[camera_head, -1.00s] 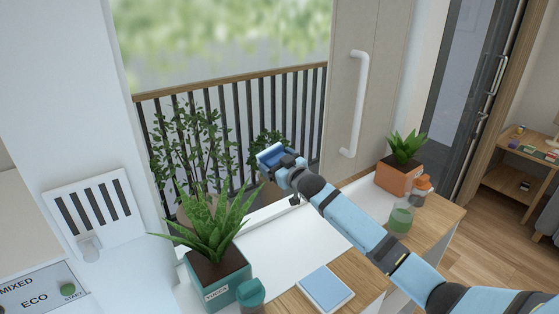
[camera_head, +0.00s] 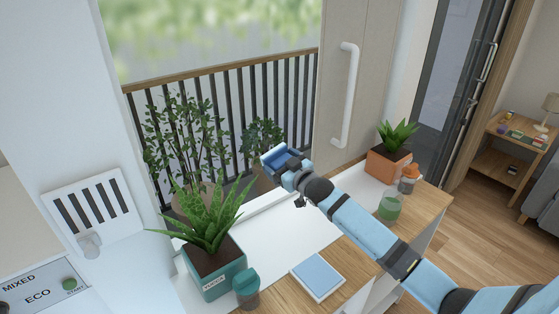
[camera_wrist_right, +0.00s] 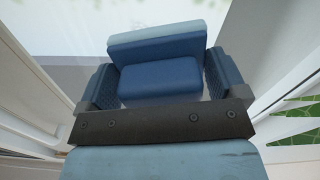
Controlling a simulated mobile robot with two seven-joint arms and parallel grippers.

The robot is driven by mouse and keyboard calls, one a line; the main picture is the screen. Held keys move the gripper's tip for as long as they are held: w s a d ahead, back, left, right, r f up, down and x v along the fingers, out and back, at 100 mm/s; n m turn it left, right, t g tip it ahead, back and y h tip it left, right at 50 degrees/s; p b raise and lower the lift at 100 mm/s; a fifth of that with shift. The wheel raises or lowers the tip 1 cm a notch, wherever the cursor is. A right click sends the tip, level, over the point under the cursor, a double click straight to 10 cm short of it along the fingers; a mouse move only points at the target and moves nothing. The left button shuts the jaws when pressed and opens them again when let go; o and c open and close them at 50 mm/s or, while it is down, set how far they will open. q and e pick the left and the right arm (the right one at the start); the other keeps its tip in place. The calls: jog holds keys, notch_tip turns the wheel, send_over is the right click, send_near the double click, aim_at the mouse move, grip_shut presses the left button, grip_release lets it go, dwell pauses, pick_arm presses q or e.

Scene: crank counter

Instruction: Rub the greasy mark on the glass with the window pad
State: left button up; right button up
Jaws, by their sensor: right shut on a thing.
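The window pad (camera_wrist_right: 155,38) is blue with a paler outer layer. My right gripper (camera_wrist_right: 160,88) is shut on its blue block, with a finger on each side. In the head view the pad (camera_head: 276,155) and right gripper (camera_head: 288,164) are over the back of the white counter, in front of the window glass. The glass (camera_head: 215,35) is clear and hard to make out, with a railing and plants behind it. I cannot make out the greasy mark, nor tell whether the pad touches the glass. My left gripper is not in view.
A yucca in a teal pot (camera_head: 218,275) and a teal-lidded jar (camera_head: 247,287) stand left of my arm. A blue-and-white flat item (camera_head: 318,277) lies in front. A terracotta pot (camera_head: 388,166), green jar (camera_head: 390,207) and orange-lidded jar (camera_head: 409,178) stand at right.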

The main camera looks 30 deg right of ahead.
jog(key=shift+s+d+r+p, duration=0.1)
jog(key=shift+s+p, duration=0.45)
jog(key=shift+s, duration=0.4)
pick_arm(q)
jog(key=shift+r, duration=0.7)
pick_arm(e)
jog(key=shift+s+d, duration=0.1)
jog(key=shift+s, duration=0.45)
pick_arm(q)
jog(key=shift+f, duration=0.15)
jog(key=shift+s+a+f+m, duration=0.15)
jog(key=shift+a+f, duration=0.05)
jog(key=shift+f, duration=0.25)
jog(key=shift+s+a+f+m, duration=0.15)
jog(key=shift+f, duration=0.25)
pick_arm(e)
jog(key=shift+w+a+r, duration=0.15)
jog(key=shift+w+r, duration=0.1)
jog(key=shift+w, duration=0.95)
jog(key=shift+w+a+r, duration=0.2)
jog(key=shift+w+r, duration=0.1)
jog(key=shift+w, duration=0.85)
jog(key=shift+w+a+r, duration=0.15)
jog(key=shift+w+r, duration=0.1)
jog(key=shift+w, duration=0.95)
